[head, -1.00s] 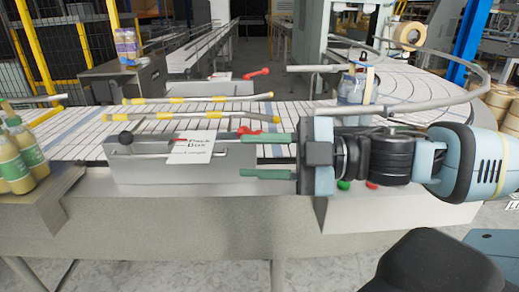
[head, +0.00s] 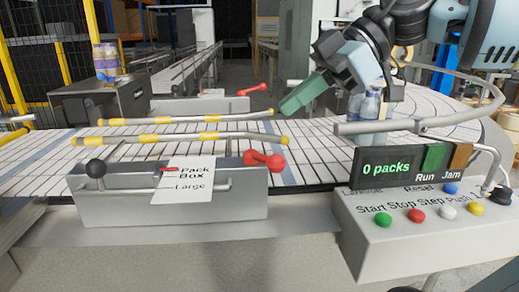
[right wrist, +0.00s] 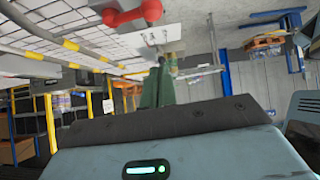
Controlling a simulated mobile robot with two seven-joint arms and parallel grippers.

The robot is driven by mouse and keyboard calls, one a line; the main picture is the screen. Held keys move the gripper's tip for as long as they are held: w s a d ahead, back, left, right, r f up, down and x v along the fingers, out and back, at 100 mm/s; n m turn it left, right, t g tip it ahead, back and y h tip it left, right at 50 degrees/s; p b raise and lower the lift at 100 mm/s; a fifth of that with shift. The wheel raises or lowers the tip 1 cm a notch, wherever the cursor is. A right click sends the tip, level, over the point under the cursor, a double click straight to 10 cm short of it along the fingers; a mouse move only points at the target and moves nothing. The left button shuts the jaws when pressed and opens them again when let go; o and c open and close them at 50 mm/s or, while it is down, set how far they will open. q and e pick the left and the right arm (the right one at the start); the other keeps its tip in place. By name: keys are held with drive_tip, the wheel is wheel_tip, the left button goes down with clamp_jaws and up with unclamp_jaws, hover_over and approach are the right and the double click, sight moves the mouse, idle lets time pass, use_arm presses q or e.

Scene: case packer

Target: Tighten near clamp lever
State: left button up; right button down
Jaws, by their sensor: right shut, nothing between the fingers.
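The near clamp lever (head: 263,160) is red with rounded ends. It sits at the right end of the near grey guide block (head: 245,205), free of my grippers. My right gripper (head: 288,107) is up and to the right of it in the head view, its green fingers shut and empty, pointing down and left. The fingers also show close together in the right wrist view (right wrist: 157,88). A red lever (right wrist: 130,12) shows at the top there; I cannot tell which one. My left gripper is out of view.
A similar red far lever (head: 252,90) sits on the far block (head: 200,107). Yellow-banded rails (head: 180,139) cross the white conveyor. A "Pack Box Large" card (head: 184,181) hangs on the near block.

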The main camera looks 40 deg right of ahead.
drive_tip(key=shift+w+a+r+m+h, duration=0.2)
drive_tip(key=shift+m+h, duration=0.1)
drive_tip(key=shift+m, duration=0.1)
